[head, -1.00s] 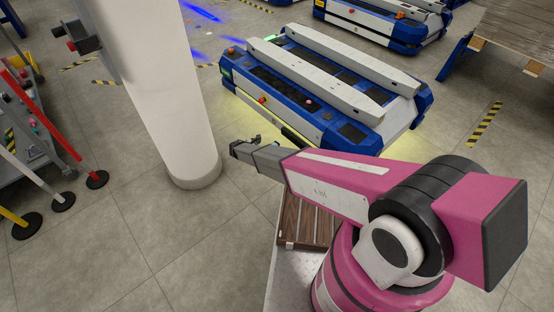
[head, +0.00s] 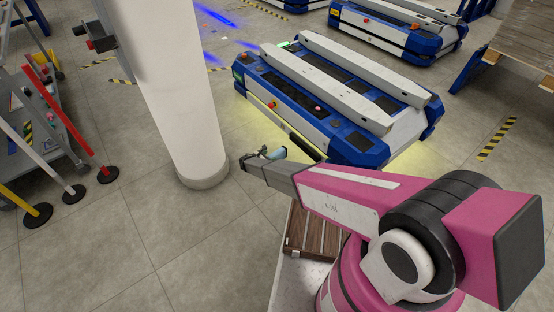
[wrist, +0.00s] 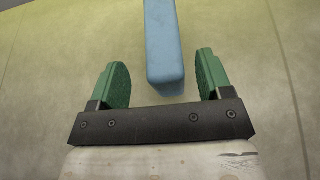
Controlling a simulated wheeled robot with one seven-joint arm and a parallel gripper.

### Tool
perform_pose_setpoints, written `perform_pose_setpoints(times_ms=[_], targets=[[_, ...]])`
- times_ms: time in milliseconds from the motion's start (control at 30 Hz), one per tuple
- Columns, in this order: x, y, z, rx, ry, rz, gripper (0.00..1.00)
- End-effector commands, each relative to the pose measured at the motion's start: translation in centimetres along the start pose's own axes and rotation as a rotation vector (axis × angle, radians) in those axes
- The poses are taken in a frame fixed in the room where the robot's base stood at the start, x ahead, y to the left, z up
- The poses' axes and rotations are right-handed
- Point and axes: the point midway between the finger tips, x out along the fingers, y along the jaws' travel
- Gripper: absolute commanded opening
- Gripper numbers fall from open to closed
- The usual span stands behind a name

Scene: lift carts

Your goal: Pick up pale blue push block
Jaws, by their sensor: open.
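The pale blue push block (wrist: 164,42) is in the wrist view, a long bar running from the top edge down to between my fingers. Its near end lies between the two green fingertips of my gripper (wrist: 162,82), closer to the right one, with a gap on each side. My gripper is open. In the head view my gripper (head: 262,156) is between the white pillar and the blue-and-white cart. A small pale blue-green shape shows at its tip; I cannot tell there whether it is block or finger.
The blue-and-white lift cart (head: 352,138) stands just beyond my gripper, with yellow light on the floor around it. The white pillar (head: 172,95) is close on the left. A rack with coloured poles (head: 40,135) is at the far left.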

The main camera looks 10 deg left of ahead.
Motion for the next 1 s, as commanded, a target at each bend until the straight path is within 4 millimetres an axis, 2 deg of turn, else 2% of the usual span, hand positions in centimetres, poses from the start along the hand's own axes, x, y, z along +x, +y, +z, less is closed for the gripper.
perform_pose_setpoints(times_ms=[233,500,567,700,733,800,1000], targets=[[3.5,-0.3,0.0,0.001,0.0,-0.002,0.72],[4.0,-0.4,0.1,0.0,0.0,0.0,0.72],[4.0,-0.4,0.1,0.0,0.0,0.0,0.56],[4.0,-0.4,0.1,0.0,0.0,0.0,0.1],[4.0,-0.4,0.1,0.001,0.0,0.0,0.03],[4.0,-0.4,0.2,0.0,-0.002,0.0,0.0],[3.9,-0.4,0.4,0.001,-0.002,0.0,0.0]])
